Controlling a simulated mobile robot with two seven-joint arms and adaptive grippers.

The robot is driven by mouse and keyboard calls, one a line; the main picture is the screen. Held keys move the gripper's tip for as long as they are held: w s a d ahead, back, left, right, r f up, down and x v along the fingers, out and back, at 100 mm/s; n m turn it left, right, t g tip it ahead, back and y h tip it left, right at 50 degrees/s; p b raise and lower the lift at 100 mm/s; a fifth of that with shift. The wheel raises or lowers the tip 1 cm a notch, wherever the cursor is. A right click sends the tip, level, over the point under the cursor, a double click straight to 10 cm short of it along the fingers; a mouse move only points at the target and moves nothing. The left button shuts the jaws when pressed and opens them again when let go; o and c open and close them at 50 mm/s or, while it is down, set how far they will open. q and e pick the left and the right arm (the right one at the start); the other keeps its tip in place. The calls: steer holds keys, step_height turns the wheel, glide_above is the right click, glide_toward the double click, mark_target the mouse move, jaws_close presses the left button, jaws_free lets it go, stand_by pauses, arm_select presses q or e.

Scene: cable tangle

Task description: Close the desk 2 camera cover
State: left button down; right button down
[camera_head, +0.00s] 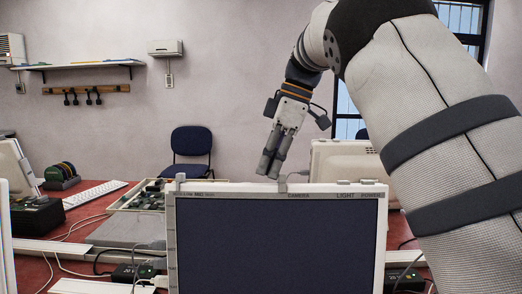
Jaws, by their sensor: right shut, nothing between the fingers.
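A monitor (276,240) with a dark screen and a pale frame faces me in the front middle. Its top bezel carries the words CAMERA, LIGHT and POWER. A small grey piece (282,187) sits on the top edge near the word CAMERA; I cannot tell whether it is the camera cover or how it is set. My right gripper (269,174) comes down from the upper right. It is shut and empty, with its fingertips just above the top edge, left of the word CAMERA. I cannot tell whether it touches the monitor. My left gripper is not in view.
Another monitor (343,160) stands behind, partly hidden by my right arm. A tray with circuit boards (150,197), a white keyboard (94,194) and several loose cables lie on the red desks to the left. A blue chair (191,141) stands by the back wall.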

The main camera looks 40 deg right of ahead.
steer(key=shift+w+a, duration=0.95)
steer(key=shift+a, duration=0.3)
steer(key=shift+w+d+r, duration=0.1)
steer(key=shift+w+r, duration=0.25)
steer(key=shift+r, duration=0.45)
steer(key=v, duration=0.8)
steer(key=shift+s+b, duration=0.35)
steer(key=shift+b, duration=0.1)
